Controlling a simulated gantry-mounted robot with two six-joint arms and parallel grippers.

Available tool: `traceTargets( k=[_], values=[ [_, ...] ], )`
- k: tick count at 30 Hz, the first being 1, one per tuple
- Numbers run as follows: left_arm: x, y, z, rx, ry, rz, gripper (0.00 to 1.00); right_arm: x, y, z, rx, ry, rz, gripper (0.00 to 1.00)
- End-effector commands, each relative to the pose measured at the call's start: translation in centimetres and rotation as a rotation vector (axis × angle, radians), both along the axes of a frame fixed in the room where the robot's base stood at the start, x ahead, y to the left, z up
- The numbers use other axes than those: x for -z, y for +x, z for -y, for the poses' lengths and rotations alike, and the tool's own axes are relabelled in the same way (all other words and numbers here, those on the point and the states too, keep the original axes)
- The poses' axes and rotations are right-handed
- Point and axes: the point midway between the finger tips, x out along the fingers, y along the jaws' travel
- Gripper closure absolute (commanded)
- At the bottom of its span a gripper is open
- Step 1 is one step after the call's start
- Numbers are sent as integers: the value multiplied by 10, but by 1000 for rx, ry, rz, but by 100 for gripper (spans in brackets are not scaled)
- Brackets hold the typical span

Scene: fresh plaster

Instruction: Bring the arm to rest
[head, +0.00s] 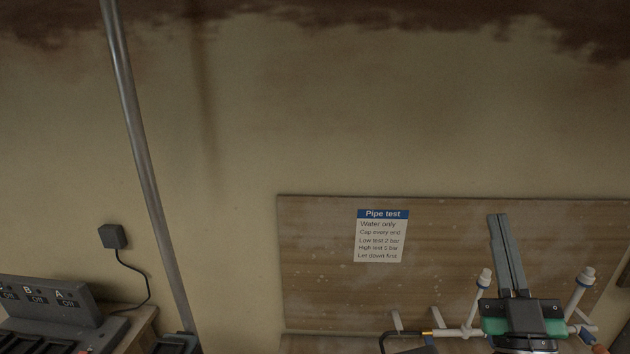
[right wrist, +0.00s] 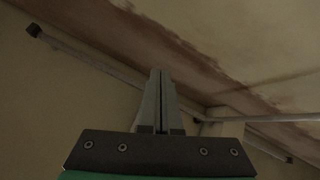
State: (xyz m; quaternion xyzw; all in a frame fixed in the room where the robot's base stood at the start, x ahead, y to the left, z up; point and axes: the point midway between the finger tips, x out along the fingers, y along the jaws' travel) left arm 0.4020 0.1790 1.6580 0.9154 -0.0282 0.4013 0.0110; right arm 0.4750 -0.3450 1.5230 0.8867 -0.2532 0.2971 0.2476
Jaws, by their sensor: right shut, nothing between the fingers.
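My right gripper (head: 497,216) is at the lower right of the head view, in front of the wooden board (head: 320,270). Its two grey fingers point upward and lie together, with nothing between them. The right wrist view shows the same shut fingers (right wrist: 160,72) pointing toward the stained upper wall and ceiling, touching nothing that I can see. My left gripper is not in the head view.
White pipes with capped ends (head: 583,276) stand close on both sides of my right gripper. A "Pipe test" notice (head: 381,236) is on the board.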

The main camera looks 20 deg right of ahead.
Motion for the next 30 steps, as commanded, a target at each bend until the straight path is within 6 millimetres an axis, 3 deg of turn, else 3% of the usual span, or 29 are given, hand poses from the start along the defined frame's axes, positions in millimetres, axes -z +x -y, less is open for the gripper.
traceTargets(
  k=[1, 3, 6, 10, 14, 30],
  values=[
    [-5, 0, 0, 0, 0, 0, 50, -41, -8, -31, -126, 63, 66, 100],
    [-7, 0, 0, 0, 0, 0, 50, -80, -22, -71, -306, 147, 119, 100],
    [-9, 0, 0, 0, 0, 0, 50, -119, -45, -119, -529, 219, 157, 100],
    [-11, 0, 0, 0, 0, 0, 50, -142, -68, -157, -699, 253, 168, 100],
    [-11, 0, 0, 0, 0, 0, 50, -147, -74, -167, -746, 261, 165, 100],
    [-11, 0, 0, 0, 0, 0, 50, -146, -73, -166, -740, 259, 163, 100]
  ],
)
